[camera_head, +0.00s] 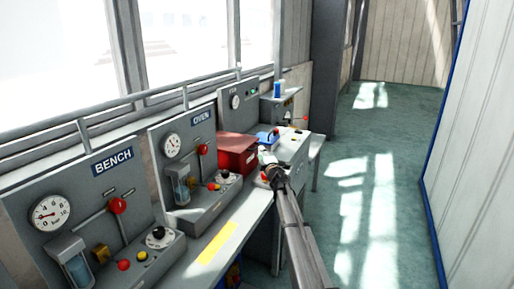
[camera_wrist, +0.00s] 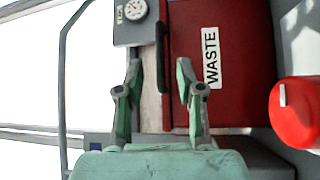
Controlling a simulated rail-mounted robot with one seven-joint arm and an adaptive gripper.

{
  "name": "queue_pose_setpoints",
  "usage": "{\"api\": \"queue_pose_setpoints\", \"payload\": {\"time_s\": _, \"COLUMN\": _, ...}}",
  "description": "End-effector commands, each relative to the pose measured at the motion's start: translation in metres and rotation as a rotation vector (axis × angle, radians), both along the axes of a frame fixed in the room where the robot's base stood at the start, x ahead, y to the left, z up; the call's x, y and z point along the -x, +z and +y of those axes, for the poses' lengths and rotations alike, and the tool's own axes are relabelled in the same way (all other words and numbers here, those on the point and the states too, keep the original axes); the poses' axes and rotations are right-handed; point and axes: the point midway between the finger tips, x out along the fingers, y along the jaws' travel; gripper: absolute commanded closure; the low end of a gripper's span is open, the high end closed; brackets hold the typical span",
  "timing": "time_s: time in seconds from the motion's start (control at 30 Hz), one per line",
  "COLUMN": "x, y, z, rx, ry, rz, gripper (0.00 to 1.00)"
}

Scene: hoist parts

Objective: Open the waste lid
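The waste bin is a red box (camera_head: 237,152) on the bench between the OVEN panel and the panel behind it. It also shows in the wrist view (camera_wrist: 237,90) with a white WASTE label (camera_wrist: 211,57). Its lid looks shut. A dark bar like a handle (camera_wrist: 163,40) runs along the box's left edge in the wrist view. My gripper (camera_wrist: 158,68) is open and empty, its green-grey fingers at either side of that bar's line. I cannot tell whether they touch it. In the head view my gripper (camera_head: 266,161) is just right of the box, partly hidden by my arm.
A red rounded thing (camera_wrist: 295,112) is close at the right in the wrist view. The OVEN panel (camera_head: 182,160) and BENCH panel (camera_head: 90,220) carry gauges, levers and knobs. A blue item (camera_head: 268,138) sits beyond the box. The green floor at right is clear.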

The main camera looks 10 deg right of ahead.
Motion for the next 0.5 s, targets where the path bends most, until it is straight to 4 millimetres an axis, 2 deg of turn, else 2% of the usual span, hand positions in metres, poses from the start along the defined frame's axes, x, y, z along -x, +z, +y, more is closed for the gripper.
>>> {"api": "queue_pose_setpoints", "payload": {"time_s": 0.03, "x": -0.016, "y": 0.003, "z": 0.002, "rx": 0.0, "ry": 0.001, "rz": 0.0, "gripper": 0.63}}
{"api": "queue_pose_setpoints", "payload": {"time_s": 0.2, "x": -0.044, "y": 0.006, "z": 0.009, "rx": -0.002, "ry": 0.001, "rz": 0.0, "gripper": 0.63}}
{"api": "queue_pose_setpoints", "payload": {"time_s": 0.33, "x": -0.057, "y": 0.008, "z": 0.012, "rx": -0.002, "ry": 0.001, "rz": 0.0, "gripper": 0.63}}
{"api": "queue_pose_setpoints", "payload": {"time_s": 0.5, "x": -0.063, "y": 0.008, "z": 0.013, "rx": -0.001, "ry": 0.001, "rz": 0.0, "gripper": 0.63}}
